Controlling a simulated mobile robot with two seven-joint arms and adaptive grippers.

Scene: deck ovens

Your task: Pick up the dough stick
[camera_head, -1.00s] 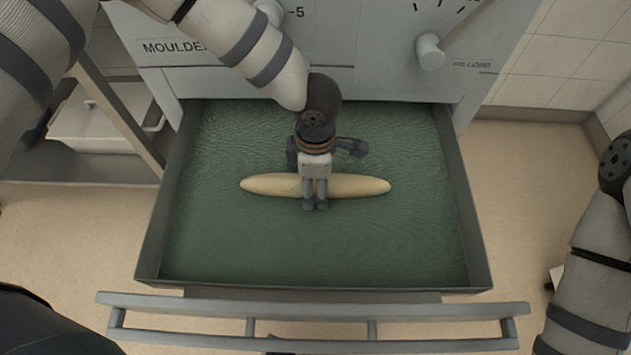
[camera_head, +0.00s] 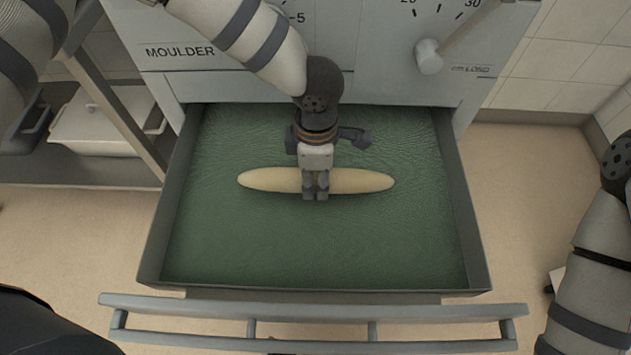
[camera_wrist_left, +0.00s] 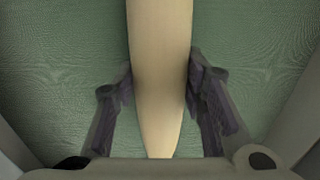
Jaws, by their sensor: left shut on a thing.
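The dough stick (camera_head: 355,181) is long, pale and tapered at both ends. It lies sideways in the head view, over the green-lined tray (camera_head: 230,245) of the moulder. My left gripper (camera_head: 316,194) comes down from above at the middle of the stick and is shut on it. The left wrist view shows the stick (camera_wrist_left: 160,60) between the two dark fingers of the left gripper (camera_wrist_left: 160,95). Whether the stick touches the tray or hangs just above it I cannot tell. My right arm shows at the right edge, but its gripper is out of view.
The moulder front (camera_head: 370,60) with knobs stands behind the tray. The tray has raised grey side walls and a grey handle bar (camera_head: 310,310) in front. A white lidded container (camera_head: 95,130) sits on a shelf at the left.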

